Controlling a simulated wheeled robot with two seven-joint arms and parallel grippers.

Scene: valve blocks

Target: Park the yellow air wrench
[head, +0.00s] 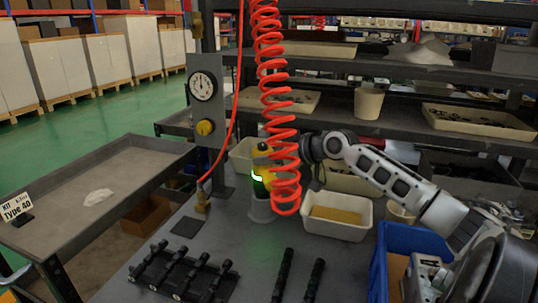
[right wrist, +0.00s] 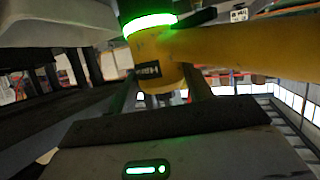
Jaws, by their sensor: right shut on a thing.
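The yellow air wrench (head: 262,156) is upright near the back of the grey bench, partly behind the red coiled hose (head: 270,88). It has a glowing green ring and a dark lower part. A light grey cylindrical holder (head: 260,208) stands directly beneath it; I cannot tell how far the wrench sits inside. My right gripper (head: 306,151) reaches in from the right and is shut on the wrench, its fingertips largely hidden by the hose. The right wrist view shows the wrench's yellow body (right wrist: 220,50) close up. My left gripper is out of view.
A cream bin (head: 338,219) and a blue crate (head: 400,240) stand right of the holder. Black valve blocks (head: 183,273) lie at the front of the bench. A gauge panel (head: 205,98) is on the post at left. Loaded shelves rise behind.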

